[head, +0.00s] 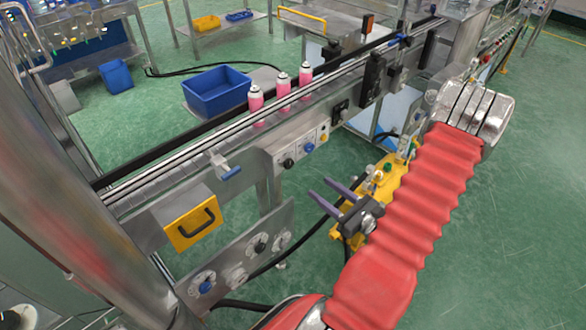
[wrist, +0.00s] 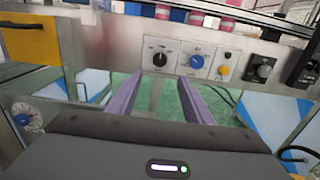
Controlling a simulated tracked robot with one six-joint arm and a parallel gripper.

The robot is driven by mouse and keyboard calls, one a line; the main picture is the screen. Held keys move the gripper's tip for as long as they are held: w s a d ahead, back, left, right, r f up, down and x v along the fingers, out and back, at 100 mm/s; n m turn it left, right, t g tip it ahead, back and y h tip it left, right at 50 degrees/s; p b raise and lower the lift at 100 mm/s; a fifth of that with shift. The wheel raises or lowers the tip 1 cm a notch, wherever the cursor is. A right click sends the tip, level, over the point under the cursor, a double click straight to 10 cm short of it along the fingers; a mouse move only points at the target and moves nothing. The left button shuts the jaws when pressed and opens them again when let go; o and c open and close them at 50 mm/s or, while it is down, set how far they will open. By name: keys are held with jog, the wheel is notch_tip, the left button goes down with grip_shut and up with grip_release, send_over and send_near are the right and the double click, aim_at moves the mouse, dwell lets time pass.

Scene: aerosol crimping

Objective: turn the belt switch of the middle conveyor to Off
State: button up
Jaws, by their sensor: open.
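The conveyor (head: 190,165) runs diagonally through the head view. Its front panel carries a black knob (head: 288,163), a blue knob (head: 309,148) and a small yellow button (head: 323,137). In the wrist view the black knob (wrist: 160,59) has a dial plate, with the blue knob (wrist: 197,61) and yellow button (wrist: 223,70) to its right. The labels are too small to read, so I cannot tell which is the belt switch. My gripper (head: 317,187) is open and empty, its purple fingers pointing at the panel. In the wrist view the fingertips (wrist: 160,80) lie below the knobs, apart from them.
Several pink cans (head: 284,86) stand on the conveyor, with a blue bin (head: 217,90) behind. A yellow handled box (head: 192,218) is left of the panel. A lower plate with knobs (head: 240,255) stands below, near my arm. Green floor is open at right.

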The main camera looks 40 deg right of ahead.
aim_at(290, 166)
jog(key=shift+w+a, duration=0.15)
jog(key=shift+w, duration=3.15)
jog(key=shift+w+a, duration=0.1)
jog(key=shift+w, duration=3.2)
jog(key=shift+c, duration=0.5)
jog(key=c, duration=0.9)
jog(key=shift+a, duration=0.15)
jog(key=shift+c, duration=0.3)
